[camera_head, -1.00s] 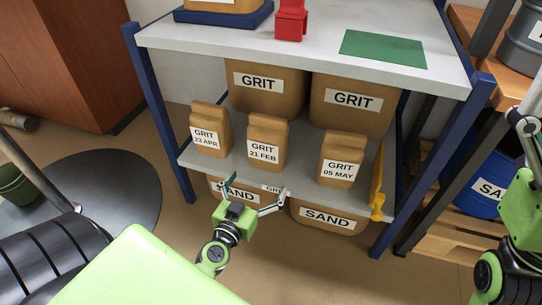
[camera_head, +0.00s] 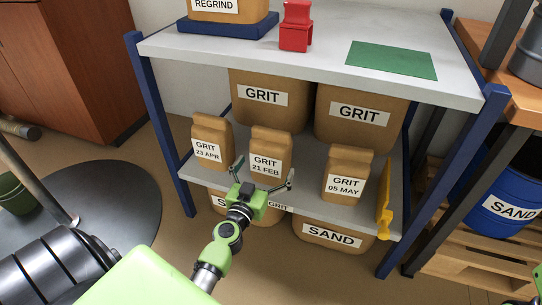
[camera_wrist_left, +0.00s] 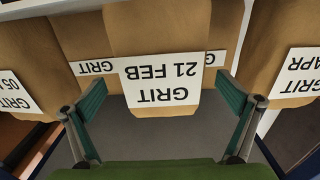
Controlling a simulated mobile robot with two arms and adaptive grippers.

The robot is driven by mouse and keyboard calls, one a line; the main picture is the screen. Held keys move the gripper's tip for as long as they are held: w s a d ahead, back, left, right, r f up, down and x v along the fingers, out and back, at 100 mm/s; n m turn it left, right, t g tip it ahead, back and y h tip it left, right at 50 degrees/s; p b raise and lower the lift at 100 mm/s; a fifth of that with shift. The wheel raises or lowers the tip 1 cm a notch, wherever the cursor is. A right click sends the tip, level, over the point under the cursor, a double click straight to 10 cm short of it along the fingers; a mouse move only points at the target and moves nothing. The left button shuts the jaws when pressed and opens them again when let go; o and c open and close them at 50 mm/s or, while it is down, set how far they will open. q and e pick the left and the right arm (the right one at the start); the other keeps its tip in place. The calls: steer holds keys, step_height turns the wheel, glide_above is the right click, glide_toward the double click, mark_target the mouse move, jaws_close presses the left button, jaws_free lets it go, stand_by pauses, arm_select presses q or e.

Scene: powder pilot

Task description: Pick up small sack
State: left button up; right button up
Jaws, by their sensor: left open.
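Three small brown sacks stand in a row on the middle shelf (camera_head: 312,205). They are labelled GRIT 23 APR (camera_head: 211,142), GRIT 21 FEB (camera_head: 270,150) and GRIT 05 MAY (camera_head: 346,175). My left gripper (camera_head: 263,176) is open and empty in front of the 21 FEB sack, its fingers apart on either side of the sack's lower part. In the left wrist view the 21 FEB sack (camera_wrist_left: 158,30) appears upside down, centred beyond the open fingers (camera_wrist_left: 168,115).
Large GRIT sacks (camera_head: 362,118) stand behind the small ones. SAND sacks (camera_head: 333,233) lie below the shelf. A yellow tool (camera_head: 384,210) is at the shelf's right end. The tabletop (camera_head: 330,60) overhangs the shelf, with blue legs (camera_head: 160,125) at its corners.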

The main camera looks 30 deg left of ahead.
arm_select(q)
steer(key=x, duration=0.5)
steer(key=shift+a+f, duration=0.1)
steer(key=shift+f, duration=0.2)
steer(key=c, duration=1.9)
steer(key=shift+w+r, duration=0.1)
steer(key=shift+r, duration=0.1)
